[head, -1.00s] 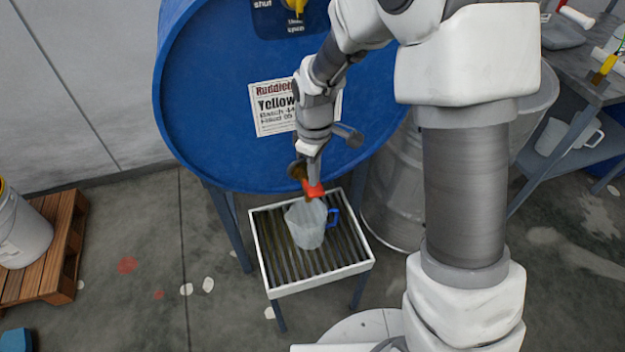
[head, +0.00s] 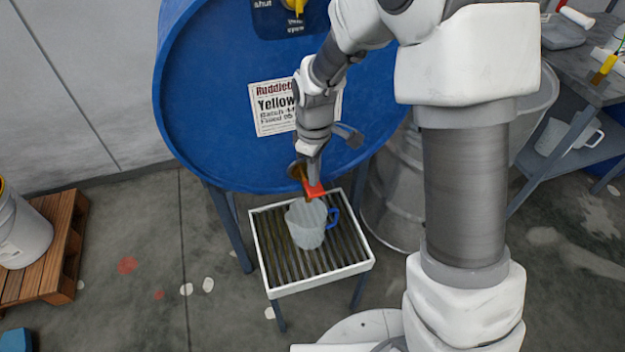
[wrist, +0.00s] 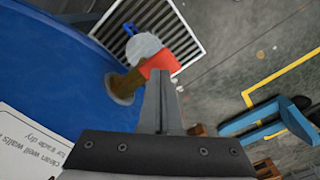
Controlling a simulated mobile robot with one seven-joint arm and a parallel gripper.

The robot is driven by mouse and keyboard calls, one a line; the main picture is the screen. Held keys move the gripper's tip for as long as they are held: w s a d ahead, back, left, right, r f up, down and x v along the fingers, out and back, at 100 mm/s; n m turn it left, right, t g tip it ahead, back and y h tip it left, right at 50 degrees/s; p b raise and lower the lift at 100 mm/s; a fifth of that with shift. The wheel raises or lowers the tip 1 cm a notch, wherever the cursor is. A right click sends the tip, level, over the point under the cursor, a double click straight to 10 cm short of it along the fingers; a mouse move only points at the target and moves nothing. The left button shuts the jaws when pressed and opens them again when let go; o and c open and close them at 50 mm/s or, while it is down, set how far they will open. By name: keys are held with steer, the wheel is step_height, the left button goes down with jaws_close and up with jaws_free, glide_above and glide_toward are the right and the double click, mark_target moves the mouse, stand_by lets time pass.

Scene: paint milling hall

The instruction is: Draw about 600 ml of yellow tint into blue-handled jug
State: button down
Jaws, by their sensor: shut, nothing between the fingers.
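The translucent jug (head: 306,228) with a blue handle (head: 333,218) stands upright on a slatted stand under the tap of the blue drum (head: 200,110). The drum's label (head: 272,112) reads "Yellow". The brass tap (wrist: 124,84) has a red lever (wrist: 158,64), which also shows in the head view (head: 314,190). My gripper (wrist: 163,88) is shut and empty, its fingertips at the red lever; I cannot tell whether they touch it. It also shows in the head view (head: 313,176), above the jug. In the wrist view the jug (wrist: 144,46) is partly hidden by the lever. No stream of tint is visible.
The slatted stand (head: 282,291) has a white rim and dark legs. A grey drum (head: 393,195) stands to its right. A pallet (head: 62,250) with a white bucket (head: 22,232) is at left. A bench at right holds another jug (head: 560,138) on its shelf.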

steer(key=shift+f, duration=0.1)
steer(key=shift+f+b, duration=1.45)
steer(key=shift+f, duration=0.55)
stand_by(5.9)
